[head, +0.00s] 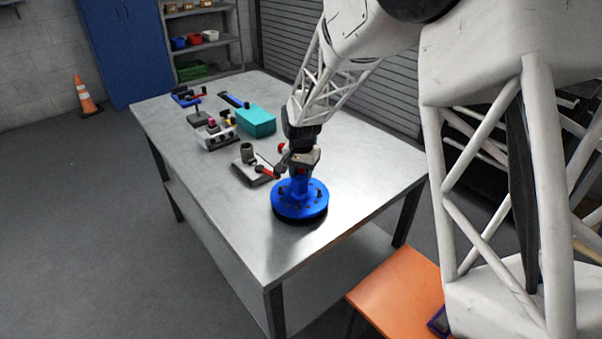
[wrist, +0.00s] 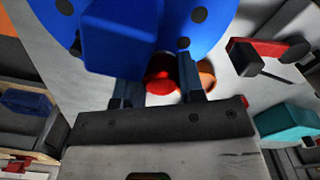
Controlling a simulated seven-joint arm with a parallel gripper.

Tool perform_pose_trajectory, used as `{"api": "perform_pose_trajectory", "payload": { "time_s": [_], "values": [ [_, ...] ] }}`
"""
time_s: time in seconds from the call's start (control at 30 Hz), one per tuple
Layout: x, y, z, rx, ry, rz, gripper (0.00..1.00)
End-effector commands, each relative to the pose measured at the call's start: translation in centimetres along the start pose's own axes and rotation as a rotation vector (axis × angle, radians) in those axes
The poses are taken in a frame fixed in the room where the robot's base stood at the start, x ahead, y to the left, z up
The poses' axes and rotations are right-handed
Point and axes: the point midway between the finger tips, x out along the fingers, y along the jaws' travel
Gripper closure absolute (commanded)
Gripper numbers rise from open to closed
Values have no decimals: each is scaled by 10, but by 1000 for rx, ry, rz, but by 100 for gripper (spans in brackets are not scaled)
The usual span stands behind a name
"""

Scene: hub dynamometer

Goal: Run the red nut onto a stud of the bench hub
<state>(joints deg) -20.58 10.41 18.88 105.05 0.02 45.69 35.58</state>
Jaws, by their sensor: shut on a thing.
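The bench hub (head: 300,205) is a blue round flange with dark studs and a raised blue centre post, near the front right of the bench. It fills the top of the wrist view (wrist: 210,30). My gripper (head: 301,168) points down beside the hub's post, above the flange. In the wrist view its dark fingers (wrist: 158,85) are closed around the red nut (wrist: 162,73). I cannot tell whether the nut touches a stud.
A grey block with a cylinder (head: 247,153) and a red-handled tool (head: 265,171) lie left of the hub. A teal box (head: 256,121) and a grey fixture (head: 217,135) stand farther back. The bench's front left (head: 215,205) is clear.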

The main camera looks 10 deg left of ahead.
Motion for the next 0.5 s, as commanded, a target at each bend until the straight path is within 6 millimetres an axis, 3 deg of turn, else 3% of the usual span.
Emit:
{"api": "perform_pose_trajectory", "payload": {
  "time_s": [0.23, 0.27, 0.43, 0.5],
  "values": [
    [2, 0, 0, 0, 0, 0, 92],
    [2, 0, 0, 0, 0, 0, 60],
    [2, 0, 0, 0, 0, 0, 34],
    [2, 0, 0, 0, 0, 0, 34]
  ]
}}
